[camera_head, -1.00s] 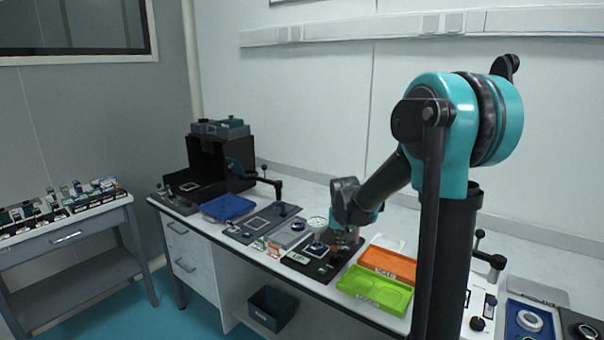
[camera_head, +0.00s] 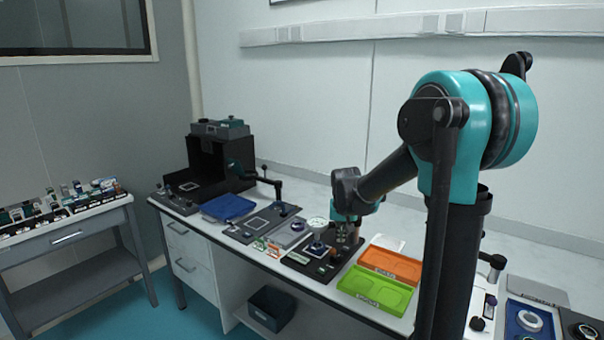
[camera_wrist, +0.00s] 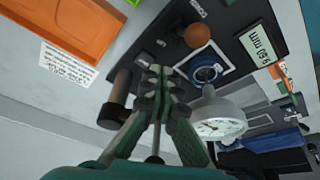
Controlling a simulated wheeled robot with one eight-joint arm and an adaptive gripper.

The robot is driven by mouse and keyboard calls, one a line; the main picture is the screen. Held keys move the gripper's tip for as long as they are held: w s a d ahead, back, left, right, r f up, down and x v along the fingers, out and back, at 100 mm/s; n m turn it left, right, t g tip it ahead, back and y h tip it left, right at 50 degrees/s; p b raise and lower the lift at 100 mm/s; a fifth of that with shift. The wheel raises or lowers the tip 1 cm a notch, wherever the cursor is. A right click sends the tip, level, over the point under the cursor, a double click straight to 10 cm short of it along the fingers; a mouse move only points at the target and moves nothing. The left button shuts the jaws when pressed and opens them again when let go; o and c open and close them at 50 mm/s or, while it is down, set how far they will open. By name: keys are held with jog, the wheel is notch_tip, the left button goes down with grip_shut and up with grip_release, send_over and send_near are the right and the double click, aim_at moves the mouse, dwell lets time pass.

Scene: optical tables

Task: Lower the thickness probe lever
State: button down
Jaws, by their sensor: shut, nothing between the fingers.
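The thickness probe is a station on a black base (camera_head: 303,267) on the bench. Its white dial gauge (camera_head: 318,223) shows large in the wrist view (camera_wrist: 215,120). Beside it are a readout (camera_wrist: 262,45) with digits and "mm", and a blue-ringed round piece (camera_wrist: 206,72) in a white square outline. An orange-brown ball knob (camera_wrist: 197,36), possibly the lever's end, stands above the base. My gripper (camera_wrist: 157,72) is shut and empty, apart from the knob and beside a dark post (camera_wrist: 118,92). In the head view my gripper (camera_head: 345,242) points down over the station's right side, partly hiding it.
An orange tray (camera_head: 391,264) and a green tray (camera_head: 375,291) lie just right of the station. A blue tray (camera_head: 229,207) and a black box (camera_head: 213,160) stand farther left. The bench strip behind, along the wall, is mostly clear.

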jog(key=shift+w+d+r, duration=0.1)
jog(key=shift+w+r, duration=0.05)
jog(key=shift+r, duration=1)
jog(key=shift+w+d+r, duration=0.1)
jog(key=shift+w+r, duration=0.05)
jog(key=shift+r, duration=0.95)
